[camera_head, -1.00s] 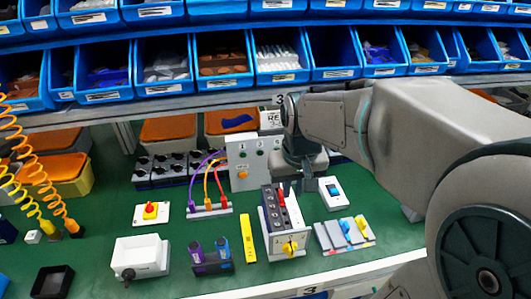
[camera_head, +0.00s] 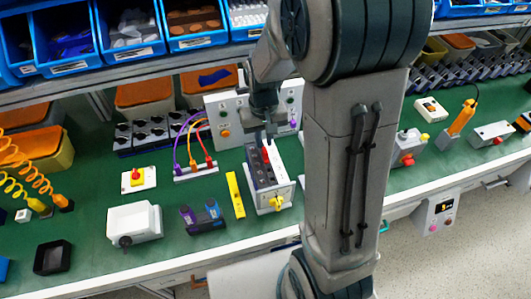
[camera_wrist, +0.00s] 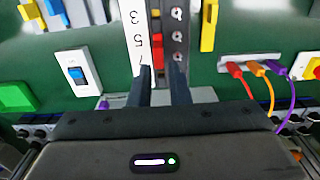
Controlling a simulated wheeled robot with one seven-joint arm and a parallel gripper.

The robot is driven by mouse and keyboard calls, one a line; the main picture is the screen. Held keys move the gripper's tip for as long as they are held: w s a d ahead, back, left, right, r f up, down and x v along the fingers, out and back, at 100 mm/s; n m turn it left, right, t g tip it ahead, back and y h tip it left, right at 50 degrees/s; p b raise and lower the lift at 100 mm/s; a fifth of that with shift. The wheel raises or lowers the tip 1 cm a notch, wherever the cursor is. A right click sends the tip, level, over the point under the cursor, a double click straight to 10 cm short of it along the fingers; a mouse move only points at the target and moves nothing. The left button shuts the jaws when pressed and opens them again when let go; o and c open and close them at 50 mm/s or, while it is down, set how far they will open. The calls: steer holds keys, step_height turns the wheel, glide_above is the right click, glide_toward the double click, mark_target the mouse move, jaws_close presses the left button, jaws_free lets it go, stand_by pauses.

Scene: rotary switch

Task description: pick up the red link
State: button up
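The red link (camera_head: 266,155) sits on the top of a grey terminal unit (camera_head: 270,203) with a dark row and a white numbered strip. In the wrist view the red link (camera_wrist: 157,47) lies ahead of my fingertips, between the white strip and the row of round terminals. My gripper (camera_wrist: 162,74) is open, with a clear gap between its two dark fingers and nothing in it. In the head view my gripper (camera_head: 268,135) points down over the back end of the unit.
Blue bins (camera_head: 130,32) line the back.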

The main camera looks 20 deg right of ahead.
mark_target(265, 150)
steer(key=shift+s+d+f+p, duration=0.15)
steer(key=shift+f+p, duration=0.45)
steer(key=shift+f, duration=2.1)
jaws_close()
